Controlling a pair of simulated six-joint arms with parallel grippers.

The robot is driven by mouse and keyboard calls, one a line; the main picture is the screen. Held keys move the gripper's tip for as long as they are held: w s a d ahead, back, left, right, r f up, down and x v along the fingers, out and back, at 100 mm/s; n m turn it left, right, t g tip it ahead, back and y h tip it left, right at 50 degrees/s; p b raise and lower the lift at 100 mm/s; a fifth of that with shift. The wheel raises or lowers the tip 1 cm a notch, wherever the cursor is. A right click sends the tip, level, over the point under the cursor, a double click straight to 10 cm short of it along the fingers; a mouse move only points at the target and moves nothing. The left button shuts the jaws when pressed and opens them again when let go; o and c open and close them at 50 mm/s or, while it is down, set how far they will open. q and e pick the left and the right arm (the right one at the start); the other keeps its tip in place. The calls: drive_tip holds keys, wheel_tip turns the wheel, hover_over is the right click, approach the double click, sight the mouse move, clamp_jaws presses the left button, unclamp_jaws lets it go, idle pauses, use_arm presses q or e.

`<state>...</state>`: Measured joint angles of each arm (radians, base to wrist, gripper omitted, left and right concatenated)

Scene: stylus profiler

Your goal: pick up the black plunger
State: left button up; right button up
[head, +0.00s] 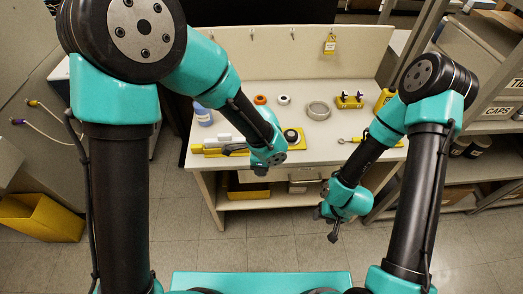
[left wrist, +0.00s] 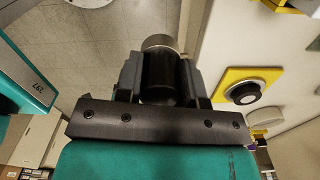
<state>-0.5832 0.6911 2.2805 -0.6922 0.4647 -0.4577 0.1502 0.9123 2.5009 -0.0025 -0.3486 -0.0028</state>
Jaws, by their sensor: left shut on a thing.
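The black plunger (left wrist: 160,78), a dark cylinder with a metallic end, is between the two fingers of my left gripper (left wrist: 158,82) in the left wrist view. The gripper is shut on it. In the head view, my left gripper (head: 260,171) is at the front edge of the table, and the plunger cannot be made out there. My right gripper (head: 329,224) hangs in front of the table, lower right, away from the objects. Its finger opening is too small to judge.
A yellow plate with a black round piece (head: 291,136) sits on the white table (head: 330,131); it also shows in the left wrist view (left wrist: 243,91). A metal ring (head: 318,110), a blue-labelled bottle (head: 203,116) and a yellow holder (head: 349,101) stand behind. Floor in front is clear.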

use_arm(q)
drive_tip(key=shift+s+r, duration=0.1)
drive_tip(key=shift+s, duration=1)
drive_tip(key=o, duration=0.5)
clamp_jaws()
drive_tip(key=shift+c, duration=0.2)
unclamp_jaws()
clamp_jaws()
